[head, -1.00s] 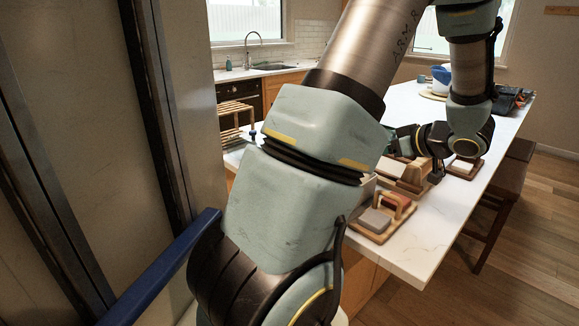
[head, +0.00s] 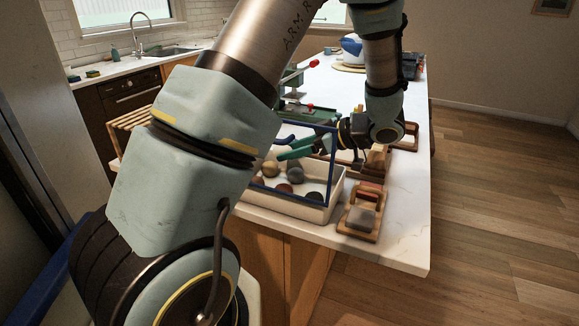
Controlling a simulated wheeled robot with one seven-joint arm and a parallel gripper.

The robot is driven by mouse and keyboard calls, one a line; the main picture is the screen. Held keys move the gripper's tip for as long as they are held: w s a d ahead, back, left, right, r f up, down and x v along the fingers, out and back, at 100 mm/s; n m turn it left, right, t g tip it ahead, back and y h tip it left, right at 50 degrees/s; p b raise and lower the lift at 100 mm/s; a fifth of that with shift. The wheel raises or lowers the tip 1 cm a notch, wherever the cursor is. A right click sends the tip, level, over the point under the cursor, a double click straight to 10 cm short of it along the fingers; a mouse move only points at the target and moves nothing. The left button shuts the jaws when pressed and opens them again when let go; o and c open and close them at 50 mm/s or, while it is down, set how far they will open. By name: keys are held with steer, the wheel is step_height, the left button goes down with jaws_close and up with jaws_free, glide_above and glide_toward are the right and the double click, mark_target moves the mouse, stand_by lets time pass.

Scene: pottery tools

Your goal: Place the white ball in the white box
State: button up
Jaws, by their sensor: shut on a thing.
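A low white box (head: 300,207) stands near the table's front edge, partly behind my arm. Several tan, grey and dark balls (head: 270,170) show just above its front wall.
A thin blue frame (head: 333,168) stands upright at the white box. A wooden tray with a grey block (head: 361,218) lies to the right. Wooden pieces (head: 375,160) stand behind it. The white tabletop (head: 405,225) is clear at the front right.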

steer(key=shift+d+f+p, duration=0.1)
steer(key=shift+f+p, duration=0.4)
steer(key=shift+f, duration=1.85)
steer(key=o, duration=1.1)
steer(key=b+v, duration=0.3)
steer(key=v, duration=0.9)
steer(key=shift+b, duration=0.4)
steer(key=shift+s+d, duration=0.1)
